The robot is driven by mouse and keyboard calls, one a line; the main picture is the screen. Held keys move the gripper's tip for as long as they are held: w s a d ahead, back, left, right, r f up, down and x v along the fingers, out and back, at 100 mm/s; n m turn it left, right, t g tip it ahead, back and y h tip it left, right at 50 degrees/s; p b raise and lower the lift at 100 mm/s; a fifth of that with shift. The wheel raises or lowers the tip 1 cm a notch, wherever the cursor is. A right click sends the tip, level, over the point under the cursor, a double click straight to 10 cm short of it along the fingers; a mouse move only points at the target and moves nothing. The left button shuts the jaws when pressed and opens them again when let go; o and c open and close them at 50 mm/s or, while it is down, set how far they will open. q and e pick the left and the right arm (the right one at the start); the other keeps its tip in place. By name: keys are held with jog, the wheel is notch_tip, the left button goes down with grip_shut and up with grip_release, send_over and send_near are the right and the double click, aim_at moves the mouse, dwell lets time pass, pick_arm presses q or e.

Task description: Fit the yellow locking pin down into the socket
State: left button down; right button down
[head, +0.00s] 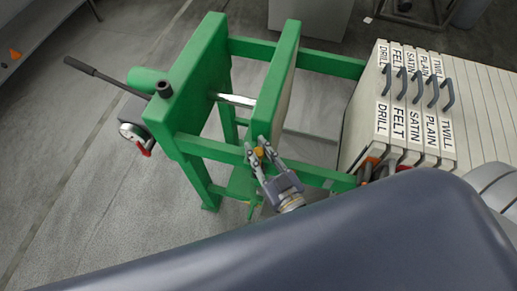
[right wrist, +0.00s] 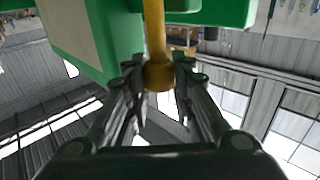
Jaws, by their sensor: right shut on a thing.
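The yellow locking pin (head: 259,152) is in my right gripper (head: 260,155), at the near lower corner of the upright green plate (head: 276,82). In the right wrist view the pin's shaft (right wrist: 154,30) runs up the picture from its rounded yellow head (right wrist: 158,76), which sits between the two fingers. The shaft passes in front of green metal, and its far end is out of view. I cannot tell whether the pin touches the green frame. A black round collar (head: 165,88) stands on the left green end block; I cannot tell whether it is the socket. My left gripper is not in view.
The green frame's rails (head: 210,150) run close beside my right gripper. A long-handled lever (head: 95,74) and a gauge (head: 132,131) are on the left. Labelled plates (head: 398,100) with dark handles stand at right.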

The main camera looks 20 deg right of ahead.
jog(key=shift+f+b, duration=1.35)
jog(key=shift+f, duration=0.65)
jog(key=shift+r+p, duration=2.3)
jog(key=shift+p, duration=0.1)
jog(key=shift+p, duration=0.6)
jog(key=shift+f+b, duration=1.6)
jog(key=shift+f, duration=0.65)
jog(key=c, duration=1.4)
grip_release()
jog(key=shift+o, duration=0.5)
jog(key=shift+f, duration=0.15)
jog(key=shift+s, duration=0.1)
